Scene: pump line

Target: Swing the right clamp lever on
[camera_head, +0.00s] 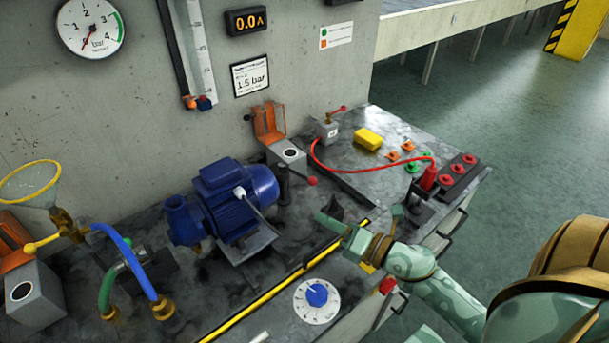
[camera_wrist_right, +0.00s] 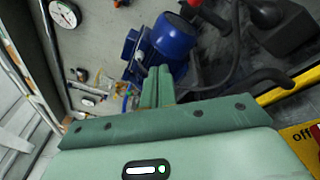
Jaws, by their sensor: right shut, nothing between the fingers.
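A dark clamp post (camera_head: 284,186) stands at the right end of the blue pump motor (camera_head: 236,200). A lever with a red ball knob (camera_head: 311,180) points right from near its top. A red knob on a dark stem also shows at the top of the right wrist view (camera_wrist_right: 195,4), beside the blue motor (camera_wrist_right: 172,36). My right gripper (camera_head: 322,217) is shut and empty, in front and to the right of the post and apart from the red knob. Its fingers (camera_wrist_right: 156,88) lie together in the right wrist view. My left gripper is not in view.
A red hose (camera_head: 350,170) arcs over the bench behind the gripper to a red fitting (camera_head: 429,176). A small dark bracket (camera_head: 336,207) stands close to the fingertips. A yellow edge strip (camera_head: 290,279) and blue dial (camera_head: 317,294) lie in front.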

